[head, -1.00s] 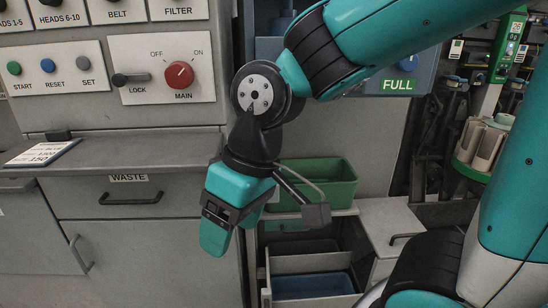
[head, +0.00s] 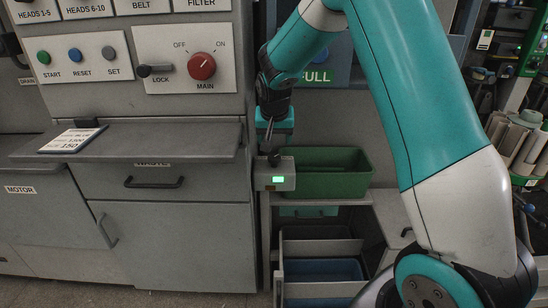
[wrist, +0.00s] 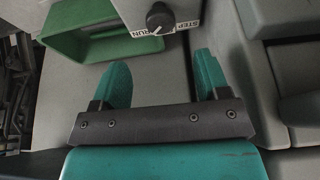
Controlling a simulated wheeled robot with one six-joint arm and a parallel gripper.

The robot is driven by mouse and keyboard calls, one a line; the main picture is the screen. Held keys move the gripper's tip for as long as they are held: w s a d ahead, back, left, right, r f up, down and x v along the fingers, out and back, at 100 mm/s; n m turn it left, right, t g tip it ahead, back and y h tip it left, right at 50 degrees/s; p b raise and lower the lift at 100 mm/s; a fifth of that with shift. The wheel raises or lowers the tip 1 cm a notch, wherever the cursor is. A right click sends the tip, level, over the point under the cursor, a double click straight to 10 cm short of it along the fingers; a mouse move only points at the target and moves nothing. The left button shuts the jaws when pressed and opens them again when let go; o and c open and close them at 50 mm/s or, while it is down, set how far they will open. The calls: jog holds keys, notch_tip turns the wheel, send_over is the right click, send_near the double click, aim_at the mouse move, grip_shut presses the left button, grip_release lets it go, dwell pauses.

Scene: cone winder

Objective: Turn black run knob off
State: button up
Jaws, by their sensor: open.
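The black run knob (wrist: 158,17) shows at the top of the wrist view, on a panel with the labels RUN on its left and STEP on its right. In the head view a small black knob (head: 274,159) stands on top of a grey box with a lit green lamp, just below my gripper (head: 271,138). In the wrist view my gripper (wrist: 160,62) is open, with two teal fingers apart and nothing between them. The knob lies beyond the fingertips, apart from them.
A green bin (head: 330,172) stands right beside the grey box. The grey shelf edge (head: 130,145) and waste drawer (head: 150,182) are to the left. A red main knob (head: 202,66) and black lock lever (head: 155,70) are above left. Open drawers (head: 320,270) lie below.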

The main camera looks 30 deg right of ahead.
aim_at(274, 157)
jog(key=x, duration=0.9)
jog(key=shift+f, duration=0.15)
jog(key=c, duration=0.9)
